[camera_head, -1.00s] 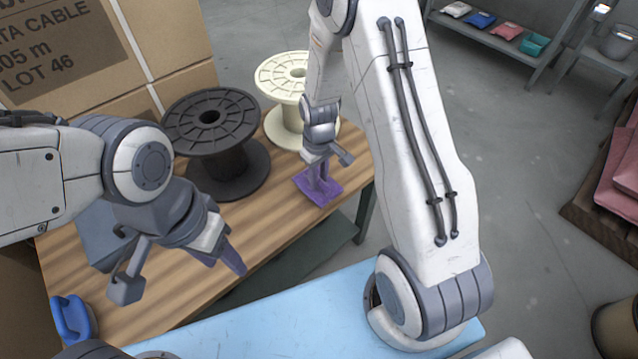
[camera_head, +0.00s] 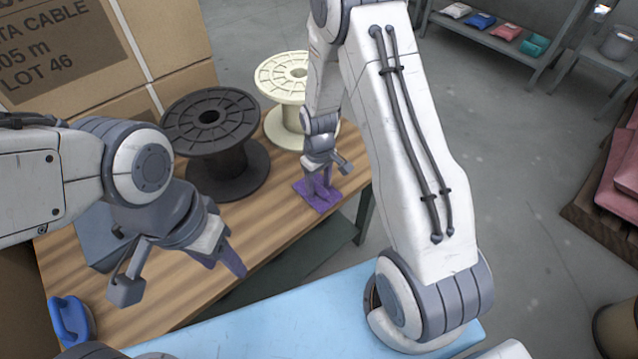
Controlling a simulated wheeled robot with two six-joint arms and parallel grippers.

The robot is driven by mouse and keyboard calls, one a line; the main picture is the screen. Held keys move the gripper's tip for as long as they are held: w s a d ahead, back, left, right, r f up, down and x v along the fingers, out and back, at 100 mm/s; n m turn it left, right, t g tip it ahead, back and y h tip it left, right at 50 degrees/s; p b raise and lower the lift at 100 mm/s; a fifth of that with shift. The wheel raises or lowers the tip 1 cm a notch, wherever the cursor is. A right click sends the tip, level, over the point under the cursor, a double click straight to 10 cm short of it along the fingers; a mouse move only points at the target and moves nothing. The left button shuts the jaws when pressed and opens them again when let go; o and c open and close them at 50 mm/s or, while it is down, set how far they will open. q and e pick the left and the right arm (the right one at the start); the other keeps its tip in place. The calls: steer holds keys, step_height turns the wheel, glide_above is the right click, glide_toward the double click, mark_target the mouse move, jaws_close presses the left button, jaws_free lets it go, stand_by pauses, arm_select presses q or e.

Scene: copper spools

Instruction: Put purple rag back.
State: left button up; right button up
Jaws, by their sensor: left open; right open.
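The purple rag (camera_head: 318,203) lies flat on the wooden table (camera_head: 282,226) near its right end, in front of the cream spool. My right gripper (camera_head: 322,192) points down right at the rag, with its jaws apart; its fingers cover part of the rag. I cannot tell whether the fingertips touch it. My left gripper (camera_head: 228,262) is open and empty over the front of the table at the left.
A black spool (camera_head: 213,130) and a cream spool (camera_head: 284,82) stand on the table. Large cardboard boxes (camera_head: 75,45) rise behind.

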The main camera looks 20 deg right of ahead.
mark_target(319, 187)
steer(key=s+a+r+p, duration=0.1)
steer(key=a+r, duration=0.1)
steer(key=r, duration=0.6)
steer(key=s+a+r+p, duration=0.1)
steer(key=s+a+r, duration=0.15)
steer(key=r, duration=0.55)
steer(key=s+a+r+n, duration=0.1)
steer(key=s+a+r, duration=0.2)
steer(key=s, duration=0.3)
steer(key=s+a+r+n, duration=0.1)
steer(key=s+a+r, duration=0.1)
steer(key=s, duration=0.5)
steer(key=s+a+r+n+y, duration=0.1)
steer(key=s+a+r, duration=0.2)
steer(key=s, duration=0.3)
steer(key=shift+s+a+r, duration=0.35)
steer(key=shift+s+a, duration=0.05)
steer(key=shift+a, duration=0.45)
